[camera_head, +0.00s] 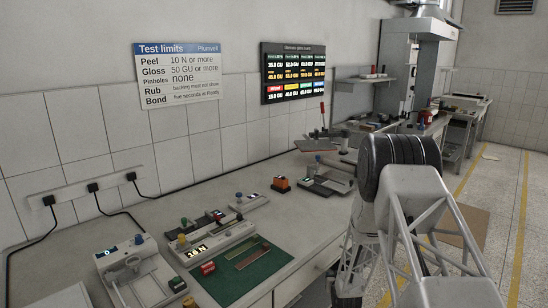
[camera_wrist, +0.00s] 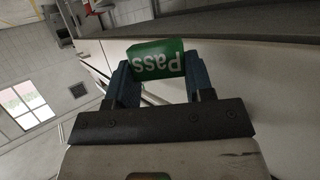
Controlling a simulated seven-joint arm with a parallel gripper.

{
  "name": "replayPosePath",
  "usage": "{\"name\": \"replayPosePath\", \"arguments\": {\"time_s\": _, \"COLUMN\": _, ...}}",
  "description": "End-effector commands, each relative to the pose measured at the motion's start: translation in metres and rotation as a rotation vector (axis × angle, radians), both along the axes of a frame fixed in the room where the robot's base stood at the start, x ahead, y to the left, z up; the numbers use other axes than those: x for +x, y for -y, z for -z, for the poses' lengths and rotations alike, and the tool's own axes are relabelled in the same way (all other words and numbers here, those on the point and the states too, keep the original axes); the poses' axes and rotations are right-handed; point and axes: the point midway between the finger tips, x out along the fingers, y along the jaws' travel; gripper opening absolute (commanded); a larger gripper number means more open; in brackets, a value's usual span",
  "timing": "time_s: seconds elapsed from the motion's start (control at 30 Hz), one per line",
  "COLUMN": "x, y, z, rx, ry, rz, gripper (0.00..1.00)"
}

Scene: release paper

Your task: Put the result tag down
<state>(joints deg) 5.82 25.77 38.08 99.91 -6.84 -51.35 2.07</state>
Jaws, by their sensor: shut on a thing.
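The result tag is a green block (camera_wrist: 156,58) with "Pass" in pale letters, upside down in the wrist view. My gripper (camera_wrist: 157,75) is shut on it, one dark blue finger on each side. The tag is held clear of the pale bench front behind it. In the head view my arm shows at the right, beyond the bench's front edge; my gripper and the held tag cannot be made out there.
A limits sign (camera_head: 180,75) and a display (camera_head: 293,73) hang on the wall.

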Motion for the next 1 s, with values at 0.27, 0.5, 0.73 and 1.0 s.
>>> {"name": "replayPosePath", "arguments": {"time_s": 0.27, "x": -0.004, "y": -0.005, "z": 0.007, "rx": 0.002, "ry": -0.001, "rz": -0.001, "gripper": 0.22}}
{"name": "replayPosePath", "arguments": {"time_s": 0.5, "x": -0.03, "y": -0.031, "z": 0.043, "rx": 0.005, "ry": -0.004, "rz": -0.003, "gripper": 0.22}}
{"name": "replayPosePath", "arguments": {"time_s": 0.73, "x": -0.064, "y": -0.059, "z": 0.084, "rx": 0.004, "ry": -0.002, "rz": -0.004, "gripper": 0.22}}
{"name": "replayPosePath", "arguments": {"time_s": 1.0, "x": -0.082, "y": -0.071, "z": 0.102, "rx": -0.001, "ry": 0.0, "rz": -0.001, "gripper": 0.22}}
